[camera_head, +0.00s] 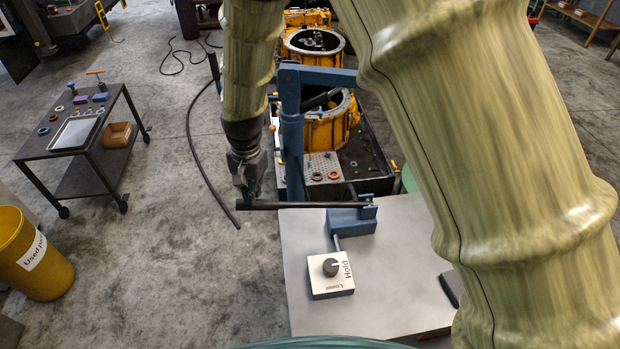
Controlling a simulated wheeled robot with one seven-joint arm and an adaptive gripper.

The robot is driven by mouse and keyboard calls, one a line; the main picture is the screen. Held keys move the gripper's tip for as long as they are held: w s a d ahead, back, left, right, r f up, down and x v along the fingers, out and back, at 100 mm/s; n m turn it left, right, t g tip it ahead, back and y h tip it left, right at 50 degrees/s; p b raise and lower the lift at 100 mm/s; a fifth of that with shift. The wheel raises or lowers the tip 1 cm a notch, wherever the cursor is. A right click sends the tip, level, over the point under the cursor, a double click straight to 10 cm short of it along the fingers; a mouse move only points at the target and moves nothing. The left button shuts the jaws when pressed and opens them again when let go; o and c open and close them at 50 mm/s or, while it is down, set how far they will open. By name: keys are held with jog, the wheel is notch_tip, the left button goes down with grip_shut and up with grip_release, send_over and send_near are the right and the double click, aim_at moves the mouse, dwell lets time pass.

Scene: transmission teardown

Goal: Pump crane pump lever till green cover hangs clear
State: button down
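The blue crane (291,130) stands in the middle, its boom running right behind my arm. Its black pump lever (310,205) lies almost level across the picture, with its right end at a blue pump block (352,220). My gripper (243,197) points down at the lever's left end, touching it or very close. Whether its fingers are closed around the bar is too small to tell. A green edge (408,180) shows beside my arm and may be the green cover. Most of it is hidden, so I cannot tell whether it hangs or rests.
A grey bench top (390,290) holds a white control box (331,275) with a black knob, marked "Hold" and "Lower". Yellow transmission housings (327,125) stand behind the crane. A tool cart (75,130) and yellow bin (28,255) are at left.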

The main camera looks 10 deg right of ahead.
aim_at(250, 207)
jog(key=shift+h, duration=0.3)
jog(key=f, duration=0.3)
jog(key=s+a+f, duration=0.1)
jog(key=f, duration=0.1)
jog(key=shift+b, duration=0.4)
jog(key=r+p, duration=0.2)
jog(key=r, duration=0.1)
jog(key=d+r+p, duration=0.1)
jog(key=r+p, duration=0.2)
jog(key=r, duration=0.1)
jog(key=d+r+p, duration=0.1)
jog(key=r+p, duration=0.1)
jog(key=r, duration=0.1)
jog(key=shift+r, duration=0.15)
jog(key=d+r+p, duration=0.4)
jog(key=r, duration=0.4)
jog(key=shift+d+r+p, duration=0.2)
jog(key=shift+r+p, duration=0.15)
jog(key=shift+p, duration=0.05)
